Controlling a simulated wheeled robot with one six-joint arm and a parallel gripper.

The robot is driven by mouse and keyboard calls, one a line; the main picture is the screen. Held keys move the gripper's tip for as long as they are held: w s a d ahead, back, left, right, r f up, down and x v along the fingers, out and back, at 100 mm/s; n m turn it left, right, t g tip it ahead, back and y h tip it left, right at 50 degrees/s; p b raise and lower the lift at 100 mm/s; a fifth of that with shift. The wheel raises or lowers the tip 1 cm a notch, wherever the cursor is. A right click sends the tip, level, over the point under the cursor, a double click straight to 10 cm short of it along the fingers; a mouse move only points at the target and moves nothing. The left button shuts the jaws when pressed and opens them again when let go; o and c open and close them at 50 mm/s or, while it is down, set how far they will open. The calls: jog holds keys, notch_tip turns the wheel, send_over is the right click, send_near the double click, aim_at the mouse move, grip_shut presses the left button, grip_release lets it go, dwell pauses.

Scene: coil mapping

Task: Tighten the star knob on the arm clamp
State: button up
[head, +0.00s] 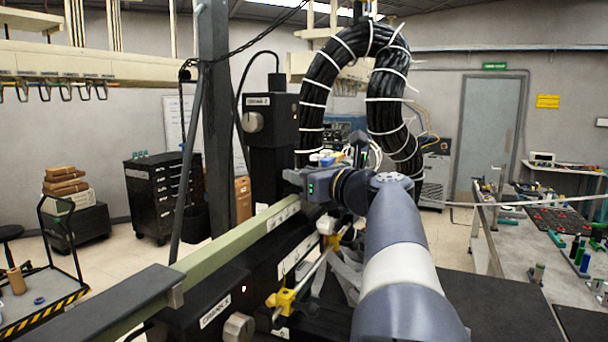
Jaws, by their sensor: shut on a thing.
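My gripper (294,178) is at the end of my arm, in the middle of the head view, against the dark upright column below the black cable loop. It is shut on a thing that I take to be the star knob. The knob and the contact are too small and too hidden behind the gripper body to make out. The arm clamp cannot be told clearly either. Yellow clamp pieces (282,302) sit on a silver rod (305,268) below my gripper, apart from it.
A thick black cable bundle (322,85) with white ties arches close above my gripper. A green rail (235,232) and a black housing (225,300) run below on the left. A workbench (520,245) with small parts stands at right. A grey post (215,120) rises left.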

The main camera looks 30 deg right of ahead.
jog(key=o, duration=1)
jog(key=shift+s, duration=0.1)
jog(key=s+b, duration=0.3)
jog(key=s, duration=0.7)
jog(key=shift+s+d, duration=0.3)
jog(key=shift+d, duration=0.1)
jog(key=shift+w, duration=0.1)
jog(key=w+p, duration=0.1)
jog(key=w, duration=0.2)
jog(key=w+p, duration=0.1)
jog(key=w, duration=0.3)
jog(key=w+p, duration=0.1)
jog(key=w, duration=0.2)
jog(key=shift+w+a+r, duration=0.1)
jog(key=shift+w+a, duration=0.15)
jog(key=shift+a, duration=0.15)
jog(key=shift+w, duration=0.15)
jog(key=shift+n+y, duration=0.3)
jog(key=shift+y, duration=0.2)
